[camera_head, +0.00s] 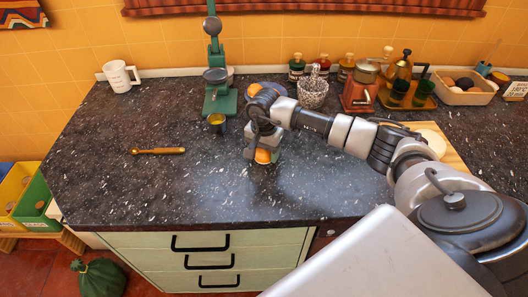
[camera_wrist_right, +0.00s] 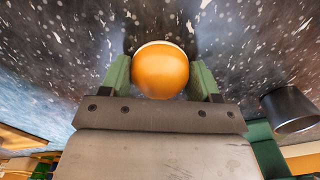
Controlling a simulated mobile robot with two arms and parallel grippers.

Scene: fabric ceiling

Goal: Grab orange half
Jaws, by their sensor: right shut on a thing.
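The orange half (camera_head: 262,156) is a rounded orange piece near the middle of the dark speckled counter. In the right wrist view the orange half (camera_wrist_right: 161,71) shows its round peel side, with a thin pale rim along its far edge. My right gripper (camera_head: 263,157) reaches down to it from above. In the right wrist view the green fingers of my right gripper (camera_wrist_right: 161,76) sit on both sides of the orange half, shut on it. Whether it touches the counter I cannot tell. My left gripper is not in view.
A brass-coloured tool (camera_head: 158,151) lies on the left of the counter (camera_head: 110,180). A white mug (camera_head: 120,76) stands at the back left. The front left counter is clear.

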